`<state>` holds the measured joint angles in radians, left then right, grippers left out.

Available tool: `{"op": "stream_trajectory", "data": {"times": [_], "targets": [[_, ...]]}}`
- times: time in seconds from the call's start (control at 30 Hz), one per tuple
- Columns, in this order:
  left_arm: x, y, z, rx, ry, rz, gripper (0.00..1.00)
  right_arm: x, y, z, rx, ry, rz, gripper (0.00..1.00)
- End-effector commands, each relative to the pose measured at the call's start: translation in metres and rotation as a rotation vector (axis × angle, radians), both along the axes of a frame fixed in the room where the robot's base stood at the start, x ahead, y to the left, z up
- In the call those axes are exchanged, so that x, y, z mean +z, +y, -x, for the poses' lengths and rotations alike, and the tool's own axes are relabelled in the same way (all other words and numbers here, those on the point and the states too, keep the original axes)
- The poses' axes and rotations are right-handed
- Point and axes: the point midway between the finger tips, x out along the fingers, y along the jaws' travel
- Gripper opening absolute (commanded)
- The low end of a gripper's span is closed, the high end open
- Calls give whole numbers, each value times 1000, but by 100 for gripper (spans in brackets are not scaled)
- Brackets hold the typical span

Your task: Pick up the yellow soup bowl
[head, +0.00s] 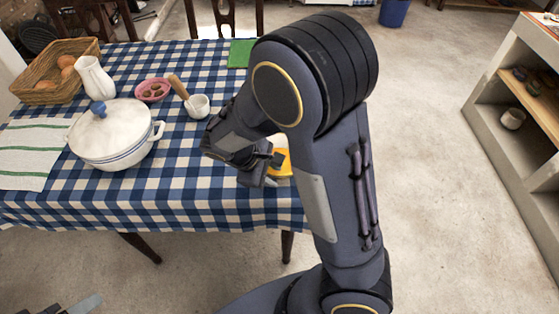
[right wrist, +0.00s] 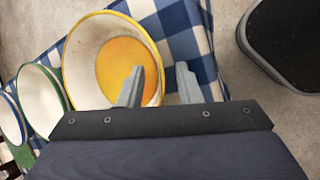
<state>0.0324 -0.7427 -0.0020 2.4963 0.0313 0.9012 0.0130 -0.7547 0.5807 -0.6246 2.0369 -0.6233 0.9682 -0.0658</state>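The yellow soup bowl (right wrist: 82,38) has a yellow rim, a cream inner wall and an orange bottom. In the head view only a yellow part of it (head: 284,165) shows, near the table's right edge, behind my right arm. My right gripper (right wrist: 160,72) is open at the bowl's rim. One finger is over the inside of the bowl, the other is outside it, with a gap between them. I cannot tell whether either touches the rim. The right gripper also shows in the head view (head: 273,170). Part of my left gripper (head: 82,304) shows at the bottom left corner.
A green-rimmed bowl (right wrist: 38,95) and a blue-rimmed bowl (right wrist: 10,118) stand beside the yellow one. The checked table (head: 190,185) also holds a lidded white pot (head: 110,140), a jug (head: 94,80), a mortar (head: 198,106), a pink bowl (head: 153,97) and a basket (head: 50,92).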

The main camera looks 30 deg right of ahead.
Motion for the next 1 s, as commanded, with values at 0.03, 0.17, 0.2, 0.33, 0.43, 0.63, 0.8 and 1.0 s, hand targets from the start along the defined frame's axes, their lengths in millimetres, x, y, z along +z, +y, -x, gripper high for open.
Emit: {"op": "stream_trajectory", "data": {"times": [0.03,0.17,0.2,0.33,0.43,0.63,0.8,1.0], "targets": [[-1,0,0,0,0,0,55,-5,-2,1,-1,1,1,31],[-1,0,0,0,0,0,55,-7,-4,0,0,-1,-1,31],[-1,0,0,0,0,0,55,-7,-4,0,0,-1,-1,31],[-1,0,0,0,0,0,55,-7,-4,0,0,-1,-1,27],[-1,0,0,0,0,0,55,-7,-3,0,0,0,-1,14],[-1,0,0,0,0,0,55,-6,-3,0,0,0,-1,0],[-1,0,0,0,0,0,55,-6,-3,0,0,0,-1,0],[-1,0,0,0,0,0,55,-6,-3,0,0,0,-1,0]]}}
